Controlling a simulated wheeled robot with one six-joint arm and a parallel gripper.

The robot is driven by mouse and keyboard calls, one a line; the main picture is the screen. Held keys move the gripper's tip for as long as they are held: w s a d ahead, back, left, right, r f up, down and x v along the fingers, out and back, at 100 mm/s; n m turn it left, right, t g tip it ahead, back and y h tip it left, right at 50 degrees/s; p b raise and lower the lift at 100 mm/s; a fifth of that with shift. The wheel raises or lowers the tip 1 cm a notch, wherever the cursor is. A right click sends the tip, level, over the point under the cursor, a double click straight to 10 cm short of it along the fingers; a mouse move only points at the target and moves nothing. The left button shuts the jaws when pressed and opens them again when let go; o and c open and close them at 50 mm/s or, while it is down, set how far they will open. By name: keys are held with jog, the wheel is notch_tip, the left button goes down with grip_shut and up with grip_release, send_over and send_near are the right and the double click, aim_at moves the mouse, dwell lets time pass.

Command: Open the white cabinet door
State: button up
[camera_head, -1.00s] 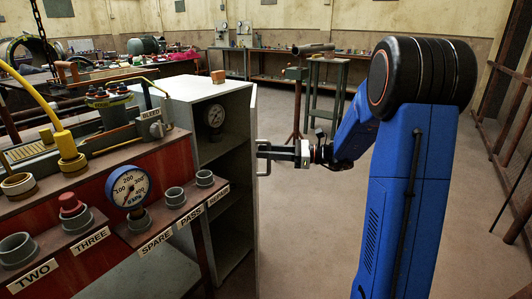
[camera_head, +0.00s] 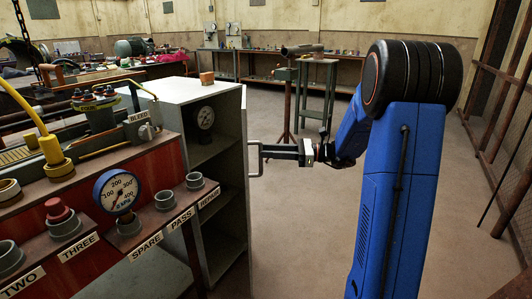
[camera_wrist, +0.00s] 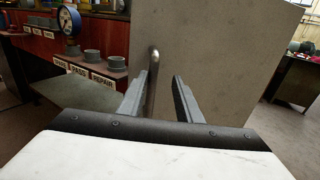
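The white cabinet (camera_head: 178,90) stands left of centre in the head view, its shelves and a gauge (camera_head: 205,117) inside showing. Its door (camera_head: 245,200) stands open, seen nearly edge-on, with a bar handle (camera_head: 255,160) on its right face. In the wrist view the door (camera_wrist: 215,60) is a broad grey panel ahead, and the upright handle (camera_wrist: 152,85) shows between my fingers, closer to the left one. My gripper (camera_wrist: 163,85) is open, its two fingers apart on either side of the handle. Whether a finger touches the handle is unclear.
A red panel (camera_head: 120,240) with a gauge, pipe stubs and labels stands left of the cabinet. A small block (camera_head: 207,78) sits on the cabinet top. A green stand (camera_head: 318,90) is behind. The floor (camera_head: 300,240) right of the door is clear.

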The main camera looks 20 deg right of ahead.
jog(key=s+d, duration=0.2)
jog(key=d, duration=1.3)
jog(key=shift+s, duration=0.15)
dwell(1.2)
